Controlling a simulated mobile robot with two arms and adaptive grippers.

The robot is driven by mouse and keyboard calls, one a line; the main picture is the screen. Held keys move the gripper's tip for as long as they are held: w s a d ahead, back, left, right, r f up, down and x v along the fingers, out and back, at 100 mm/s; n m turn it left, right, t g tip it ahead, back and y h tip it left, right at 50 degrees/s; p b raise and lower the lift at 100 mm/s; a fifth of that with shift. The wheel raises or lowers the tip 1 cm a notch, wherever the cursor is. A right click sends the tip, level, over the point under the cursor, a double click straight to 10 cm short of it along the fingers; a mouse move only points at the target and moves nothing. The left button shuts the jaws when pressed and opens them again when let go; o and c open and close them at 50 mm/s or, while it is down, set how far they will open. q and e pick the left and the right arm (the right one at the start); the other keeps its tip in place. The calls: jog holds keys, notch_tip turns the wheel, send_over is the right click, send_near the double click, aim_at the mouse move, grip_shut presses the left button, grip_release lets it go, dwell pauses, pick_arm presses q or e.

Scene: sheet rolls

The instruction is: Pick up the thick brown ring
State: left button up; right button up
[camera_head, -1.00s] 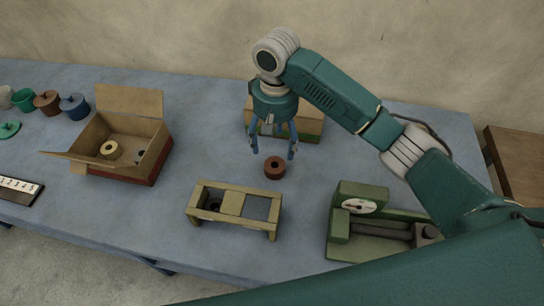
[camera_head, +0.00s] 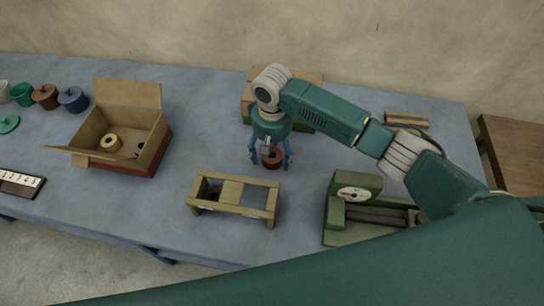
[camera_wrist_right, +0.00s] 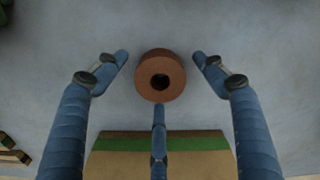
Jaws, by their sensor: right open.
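The thick brown ring (camera_head: 272,159) lies on the blue table, between the fingers of my right gripper (camera_head: 271,163). In the right wrist view the ring (camera_wrist_right: 160,68) shows its dark centre hole, and it lies between the spread fingers of the right gripper (camera_wrist_right: 160,72). There is a gap to the left and right fingers. The third finger's tip is close to the ring's edge; I cannot tell whether it touches. The right gripper is open and points down. My left gripper is not in view.
A wooden frame stand (camera_head: 232,198) is in front of the ring. A green gauge device (camera_head: 350,226) stands at right, and a box with a green band (camera_head: 306,93) behind. An open cardboard box (camera_head: 152,122) holds a pale ring (camera_head: 109,143). Coloured pots (camera_head: 44,97) stand at far left.

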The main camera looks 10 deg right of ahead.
jog(key=c, duration=1.3)
jog(key=shift+r, duration=0.1)
